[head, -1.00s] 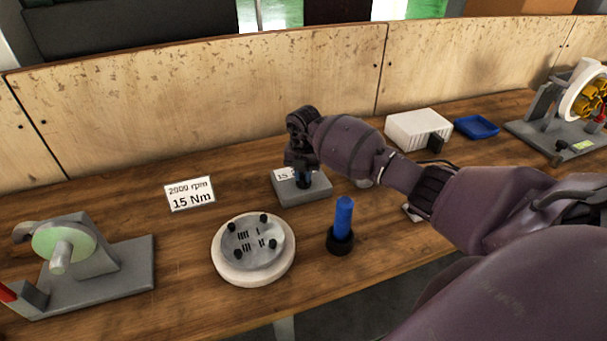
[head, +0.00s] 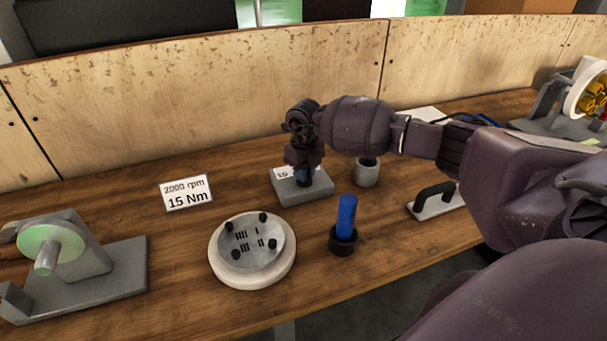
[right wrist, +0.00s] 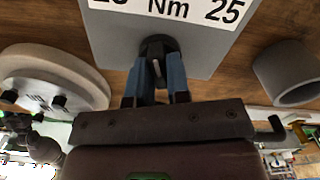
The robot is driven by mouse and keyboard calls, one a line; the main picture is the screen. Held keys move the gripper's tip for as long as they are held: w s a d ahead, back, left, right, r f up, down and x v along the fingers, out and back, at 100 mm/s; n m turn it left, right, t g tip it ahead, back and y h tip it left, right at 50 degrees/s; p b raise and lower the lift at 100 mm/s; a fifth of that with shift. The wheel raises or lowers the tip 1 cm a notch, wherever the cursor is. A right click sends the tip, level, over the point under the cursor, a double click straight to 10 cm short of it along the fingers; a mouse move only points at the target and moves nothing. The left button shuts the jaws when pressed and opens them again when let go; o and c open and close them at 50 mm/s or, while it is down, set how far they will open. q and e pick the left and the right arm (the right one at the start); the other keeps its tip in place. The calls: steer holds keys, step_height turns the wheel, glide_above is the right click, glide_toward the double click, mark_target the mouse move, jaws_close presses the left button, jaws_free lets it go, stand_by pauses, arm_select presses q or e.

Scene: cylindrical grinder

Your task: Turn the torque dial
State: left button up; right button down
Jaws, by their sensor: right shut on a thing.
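The torque dial (right wrist: 157,46) is a small black knob with a light pointer line, on a grey block (head: 315,194) with a white scale label (right wrist: 165,8). The label reads "Nm" and "25" in the right wrist view; its left number is cut off. My right gripper (right wrist: 155,74) is shut on the dial, with one blue finger on each side of it. In the head view my right gripper (head: 304,178) comes down on the block from above and hides most of the dial. A white card (head: 187,193) reads "2000 rpm 15 Nm". My left gripper is not in view.
A round white-rimmed disc (head: 217,265) with black pegs and a blue-handled tool in a black holder (head: 343,240) stand in front. A grey cup (head: 366,173) and a black-handled plate (head: 436,204) are at right. A grey fixture (head: 120,275) stands at left.

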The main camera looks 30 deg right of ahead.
steer(key=n+b, duration=0.1)
steer(key=n, duration=0.3)
steer(key=shift+r+n+b, duration=0.1)
steer(key=shift+n+b, duration=0.25)
steer(key=shift+n, duration=0.25)
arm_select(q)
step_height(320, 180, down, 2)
